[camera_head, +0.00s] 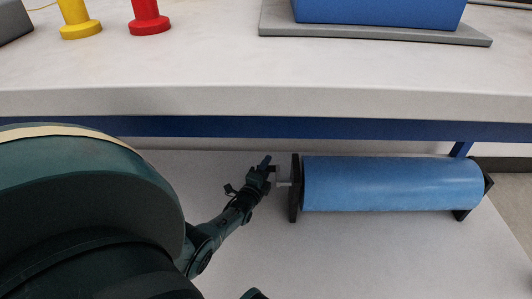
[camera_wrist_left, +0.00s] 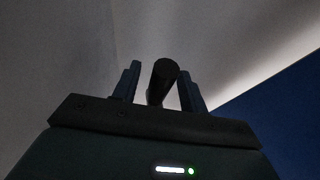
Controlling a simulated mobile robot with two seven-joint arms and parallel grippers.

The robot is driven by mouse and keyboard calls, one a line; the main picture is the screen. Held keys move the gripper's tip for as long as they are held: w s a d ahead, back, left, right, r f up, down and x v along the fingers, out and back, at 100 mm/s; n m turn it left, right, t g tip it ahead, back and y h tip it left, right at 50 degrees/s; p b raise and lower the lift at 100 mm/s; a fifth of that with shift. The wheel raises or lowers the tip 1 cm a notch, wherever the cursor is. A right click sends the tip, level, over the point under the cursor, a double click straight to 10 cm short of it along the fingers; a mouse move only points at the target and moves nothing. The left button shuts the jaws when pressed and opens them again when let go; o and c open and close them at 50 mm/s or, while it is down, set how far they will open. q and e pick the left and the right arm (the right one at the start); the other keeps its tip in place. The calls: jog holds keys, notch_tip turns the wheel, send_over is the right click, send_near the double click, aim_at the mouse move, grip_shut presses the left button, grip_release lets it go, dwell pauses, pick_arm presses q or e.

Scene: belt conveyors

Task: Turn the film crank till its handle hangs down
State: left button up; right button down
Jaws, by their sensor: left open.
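The blue film roll (camera_head: 390,184) lies level between two black end stands under the table edge. Its crank (camera_head: 283,184) sticks out from the left stand as a short light shaft; the arm and handle are mostly hidden by my gripper in the head view. My left gripper (camera_head: 266,166) is at the crank, just left of the stand. In the left wrist view, the dark round handle (camera_wrist_left: 162,82) stands between the two open fingers of the left gripper (camera_wrist_left: 160,90), with small gaps at both sides. My right gripper is not in view.
The pale table (camera_head: 200,102) with a blue rail overhangs behind the roll. On it stand a yellow spool (camera_head: 79,20), a red spool (camera_head: 148,18) and a blue box (camera_head: 380,11) on a grey plate.

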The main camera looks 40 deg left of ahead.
pick_arm(q)
grip_shut()
dwell(0.4)
